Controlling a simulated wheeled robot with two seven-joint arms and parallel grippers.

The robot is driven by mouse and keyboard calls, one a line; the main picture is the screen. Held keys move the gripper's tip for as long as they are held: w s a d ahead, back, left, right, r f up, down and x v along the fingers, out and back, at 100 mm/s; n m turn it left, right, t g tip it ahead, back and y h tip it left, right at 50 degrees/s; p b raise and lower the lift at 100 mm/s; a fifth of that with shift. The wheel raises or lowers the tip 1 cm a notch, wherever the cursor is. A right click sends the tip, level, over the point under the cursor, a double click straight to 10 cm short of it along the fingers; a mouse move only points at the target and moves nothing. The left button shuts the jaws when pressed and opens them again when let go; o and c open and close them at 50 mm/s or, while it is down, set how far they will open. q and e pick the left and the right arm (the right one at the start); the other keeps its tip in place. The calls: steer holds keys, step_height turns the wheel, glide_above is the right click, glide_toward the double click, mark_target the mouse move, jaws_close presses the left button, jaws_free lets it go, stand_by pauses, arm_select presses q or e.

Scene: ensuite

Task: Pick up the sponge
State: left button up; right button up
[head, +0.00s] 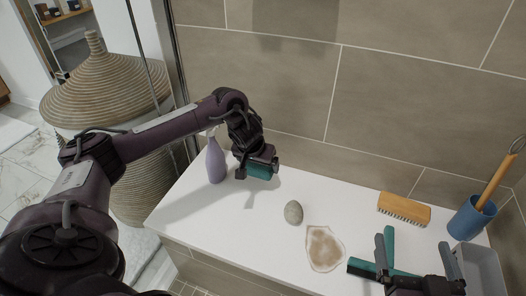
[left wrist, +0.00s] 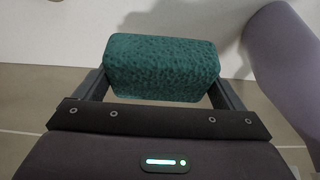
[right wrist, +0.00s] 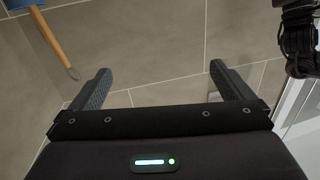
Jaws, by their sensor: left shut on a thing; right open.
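The sponge is a teal, rough-textured block (left wrist: 162,66) held between the two fingers of my left gripper (left wrist: 165,82). In the head view the sponge (head: 260,171) shows at the tip of my left gripper (head: 258,168), near the lilac spray bottle. I cannot tell for certain whether its underside is clear of the white ledge. My right gripper (head: 384,256) is at the lower right of the head view. In the right wrist view its fingers (right wrist: 160,88) are wide apart with nothing between them.
On the white ledge (head: 200,217) are the lilac spray bottle (head: 215,160), a grey stone (head: 293,212), a brown stain (head: 324,247), a teal squeegee (head: 388,246), a wooden brush (head: 404,208) and a blue cup (head: 470,220). A tiled wall (head: 270,70) stands behind. A wicker basket (head: 105,85) stands left.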

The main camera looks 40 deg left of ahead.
arm_select(q)
steer(key=s+d+p, duration=0.3)
steer(key=s, duration=0.9)
steer(key=shift+s, duration=0.35)
arm_select(e)
steer(key=s+d+f+g+h, duration=0.1)
steer(key=s+f+g+h, duration=0.1)
steer(key=s+f+g, duration=0.3)
steer(key=s+d+f+g+h, duration=0.2)
steer(key=s+f+g, duration=0.3)
steer(key=f, duration=0.8)
steer(key=shift+s+g, duration=0.4)
steer(key=shift+s, duration=0.5)
